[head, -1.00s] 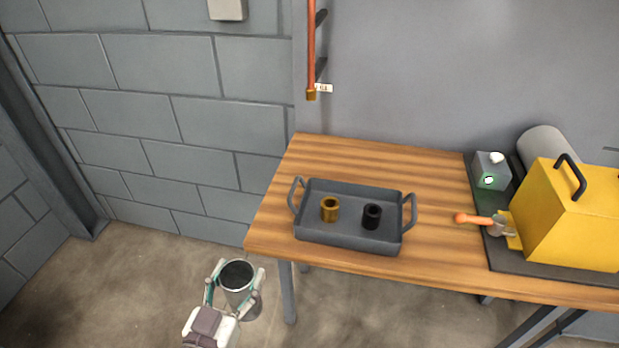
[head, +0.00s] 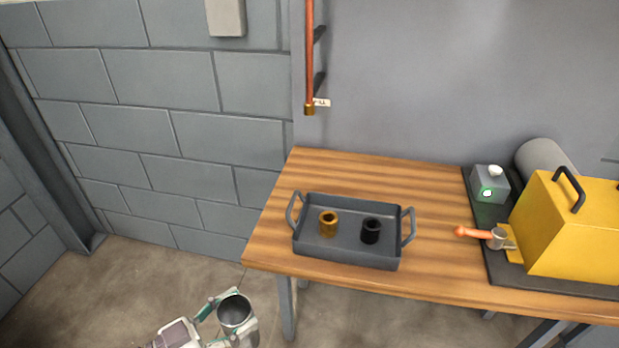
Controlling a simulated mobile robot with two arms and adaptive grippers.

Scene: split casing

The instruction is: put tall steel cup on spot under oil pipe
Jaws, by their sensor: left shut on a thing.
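The tall steel cup (head: 236,312) is at the bottom of the head view, left of the table. My left gripper (head: 226,310) is shut on it and holds it upright over the floor, off the table. Its opening shows dark inside. The copper oil pipe (head: 310,55) runs down the back wall and ends in a brass tip above the table's back left corner. A small label is beside the tip. The bare wood (head: 310,165) lies below the pipe; I see no clear mark there. My right gripper is not in view.
On the wooden table (head: 440,265) stands a grey tray (head: 345,258) with a brass bushing (head: 328,223) and a black bushing (head: 371,230). A yellow machine (head: 570,225) and a grey box with a green light (head: 490,184) stand at the right. The table's back left is clear.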

